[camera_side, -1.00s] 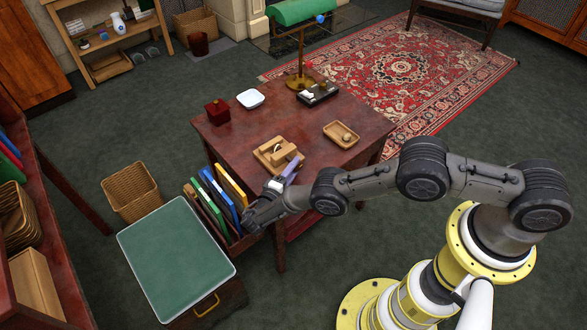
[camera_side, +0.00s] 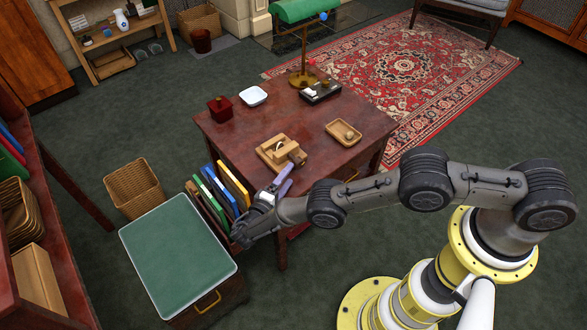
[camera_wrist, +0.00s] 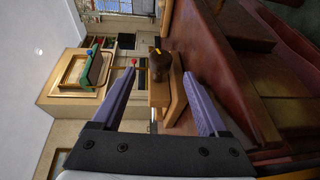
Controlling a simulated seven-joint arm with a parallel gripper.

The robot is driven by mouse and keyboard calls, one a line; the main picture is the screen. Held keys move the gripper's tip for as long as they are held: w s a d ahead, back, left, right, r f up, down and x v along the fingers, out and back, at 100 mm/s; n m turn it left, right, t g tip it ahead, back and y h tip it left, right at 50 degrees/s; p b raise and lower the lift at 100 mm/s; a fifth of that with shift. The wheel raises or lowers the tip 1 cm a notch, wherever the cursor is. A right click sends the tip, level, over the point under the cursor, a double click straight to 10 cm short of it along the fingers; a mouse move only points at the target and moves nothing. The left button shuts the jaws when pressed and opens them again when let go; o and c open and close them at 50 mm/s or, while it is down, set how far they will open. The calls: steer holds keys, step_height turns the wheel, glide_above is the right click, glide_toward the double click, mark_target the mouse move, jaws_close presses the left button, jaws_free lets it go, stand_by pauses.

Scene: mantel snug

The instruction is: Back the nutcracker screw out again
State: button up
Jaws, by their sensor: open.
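The wooden nutcracker (camera_side: 272,152) sits on the near part of the red-brown desk (camera_side: 235,140), with a pale curved piece at its middle. In the wrist view, the nutcracker (camera_wrist: 172,100) appears sideways, with a dark brown round knob (camera_wrist: 160,66) facing me. I take this knob to be the end of the screw; its thread is hidden. My gripper (camera_side: 284,181) is at the desk's near edge, short of the nutcracker. Its purple fingers are open and empty. In the wrist view, my gripper (camera_wrist: 159,74) has the knob between its fingertips in the picture, apart from both.
A wooden tray (camera_side: 334,138), a dark red box (camera_side: 220,109), a white dish (camera_side: 252,96) and a green-shaded lamp (camera_side: 302,60) stand on the desk. A rack of upright folders (camera_side: 222,193) and a green-topped chest (camera_side: 178,255) stand close below my gripper.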

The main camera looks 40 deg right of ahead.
steer(key=v, duration=0.8)
steer(key=shift+s+a, duration=0.1)
steer(key=shift+r, duration=0.1)
